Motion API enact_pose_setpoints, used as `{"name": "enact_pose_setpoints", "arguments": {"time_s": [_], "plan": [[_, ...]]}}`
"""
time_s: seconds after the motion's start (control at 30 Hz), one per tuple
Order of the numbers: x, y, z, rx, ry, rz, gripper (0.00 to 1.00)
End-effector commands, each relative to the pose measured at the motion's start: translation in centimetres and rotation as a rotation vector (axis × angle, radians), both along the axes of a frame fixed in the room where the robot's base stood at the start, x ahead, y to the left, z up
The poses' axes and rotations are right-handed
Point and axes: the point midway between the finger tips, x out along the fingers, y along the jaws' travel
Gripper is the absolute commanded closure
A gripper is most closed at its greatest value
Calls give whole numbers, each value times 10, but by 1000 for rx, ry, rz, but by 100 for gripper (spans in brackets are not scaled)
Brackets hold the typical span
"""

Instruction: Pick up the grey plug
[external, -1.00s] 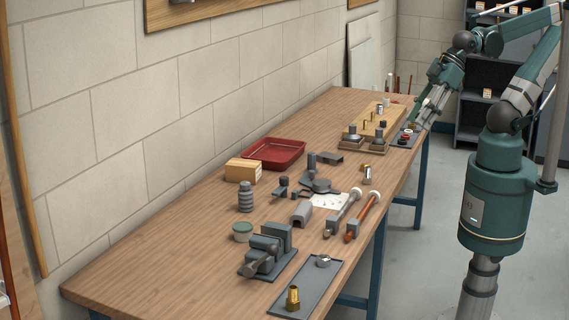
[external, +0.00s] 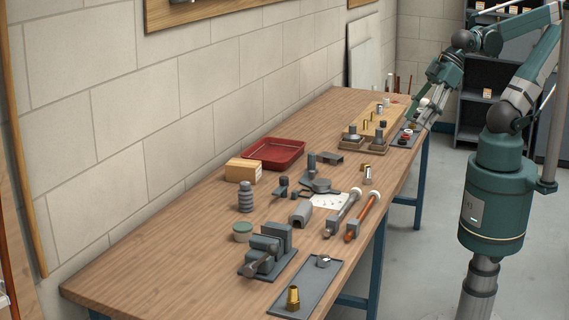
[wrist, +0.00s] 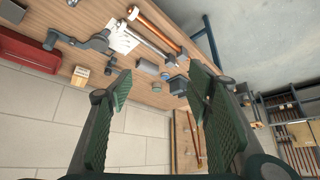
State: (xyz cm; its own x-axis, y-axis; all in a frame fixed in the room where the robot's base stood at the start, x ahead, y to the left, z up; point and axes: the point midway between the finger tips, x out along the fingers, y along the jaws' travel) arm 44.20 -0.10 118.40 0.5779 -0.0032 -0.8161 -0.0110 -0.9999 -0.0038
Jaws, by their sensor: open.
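My gripper (wrist: 163,85) is open, with its two green pads spread wide and nothing between them. In the external view my gripper (external: 423,122) hangs at the far right end of the bench, above a dark mat. I cannot tell for sure which of the small grey pieces is the grey plug. A short dark grey cylinder (external: 383,124) stands near the wooden board, close to my gripper.
A near grey mat (external: 305,288) carries a brass fitting (external: 292,298). Brass pieces stand on the far wooden board. A block wall runs behind.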

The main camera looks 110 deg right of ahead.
Motion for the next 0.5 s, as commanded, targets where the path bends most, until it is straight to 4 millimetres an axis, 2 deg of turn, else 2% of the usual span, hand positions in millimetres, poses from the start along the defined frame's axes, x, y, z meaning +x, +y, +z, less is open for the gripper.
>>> {"name": "enact_pose_setpoints", "arguments": {"time_s": [0.27,0.5], "plan": [[26,-7,13,19,26,-60,50],[60,-16,27,44,58,-143,50]]}}
